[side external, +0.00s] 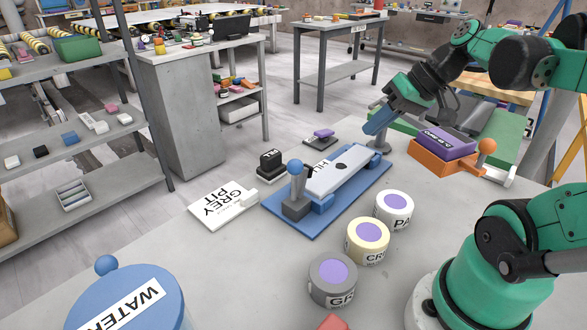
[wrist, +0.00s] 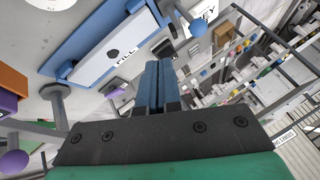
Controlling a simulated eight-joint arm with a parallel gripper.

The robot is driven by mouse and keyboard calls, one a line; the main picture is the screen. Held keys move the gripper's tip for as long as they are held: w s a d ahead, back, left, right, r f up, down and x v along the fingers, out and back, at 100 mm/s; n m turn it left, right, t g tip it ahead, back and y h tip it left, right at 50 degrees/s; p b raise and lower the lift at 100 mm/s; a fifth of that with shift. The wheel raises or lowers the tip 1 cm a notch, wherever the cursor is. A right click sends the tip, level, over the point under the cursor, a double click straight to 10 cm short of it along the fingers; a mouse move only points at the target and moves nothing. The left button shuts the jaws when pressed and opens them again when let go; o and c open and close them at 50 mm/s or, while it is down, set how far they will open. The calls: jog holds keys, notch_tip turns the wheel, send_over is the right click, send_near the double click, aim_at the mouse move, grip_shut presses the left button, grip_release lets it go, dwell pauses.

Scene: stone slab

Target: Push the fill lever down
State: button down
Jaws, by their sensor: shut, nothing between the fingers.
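A blue baseplate (side external: 332,207) on the slab carries a long pale bar (side external: 335,175) marked FILL, with a dark spot on top. A lever with a blue ball knob (side external: 295,167) stands upright on a dark block at its left end. The wrist view also shows the FILL bar (wrist: 100,58) and the blue knob (wrist: 198,28), which is beyond my fingertips. My gripper (side external: 372,129) has blue fingers held together and empty. It is above the far right end of the baseplate, apart from the knob. Its fingers also show in the wrist view (wrist: 158,65).
Grey, cream and white pots (side external: 367,240) with purple tops stand in front of the baseplate. A GREY PIT card (side external: 222,206) and a black block (side external: 271,163) lie to the left. A grey post (side external: 377,139) and an orange unit (side external: 440,158) stand right. A blue WATER container (side external: 100,280) is front left.

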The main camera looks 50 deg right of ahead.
aim_at(308, 169)
jog(key=shift+s+d+r, duration=0.1)
jog(key=shift+d+r, duration=0.15)
jog(key=shift+f, duration=0.1)
jog(key=w+a+f, duration=0.1)
jog(key=w+f, duration=0.1)
jog(key=w+a+f, duration=0.2)
jog(key=f, duration=0.1)
jog(key=w+a+f, duration=0.2)
jog(key=w, duration=0.1)
jog(key=shift+a+f, duration=0.1)
jog(key=shift+f, duration=0.15)
jog(key=shift+w+a, duration=0.25)
jog(key=shift+a, duration=0.15)
dwell(0.4)
jog(key=shift+a+r, duration=0.15)
jog(key=shift+a, duration=0.1)
